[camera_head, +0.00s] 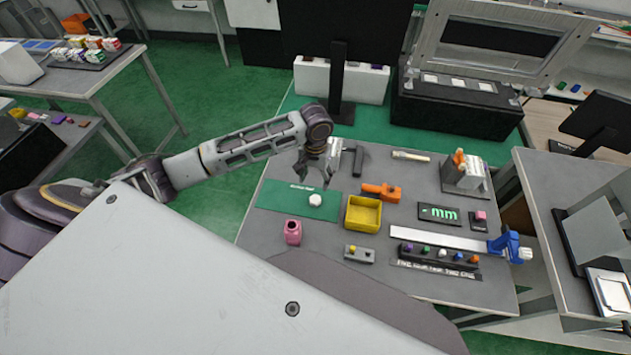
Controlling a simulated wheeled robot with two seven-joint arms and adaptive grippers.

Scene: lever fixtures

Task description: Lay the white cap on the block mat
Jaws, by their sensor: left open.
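The white cap (315,200) is a small white piece that appears to rest on the green mat (275,199), right of the mat's middle. The mat lies flat on the grey table and bears small white lettering, too small to read for sure. My left gripper (315,178) is open, with its fingers pointing down just above and behind the cap. Nothing shows between its fingers, and it looks apart from the cap. My right gripper is out of view.
A yellow bin (363,229) stands right of the mat, with an orange tool (382,191) behind it. A grey block with a yellow knob (359,254) and a rack of coloured knobs (437,257) lie nearer the front.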

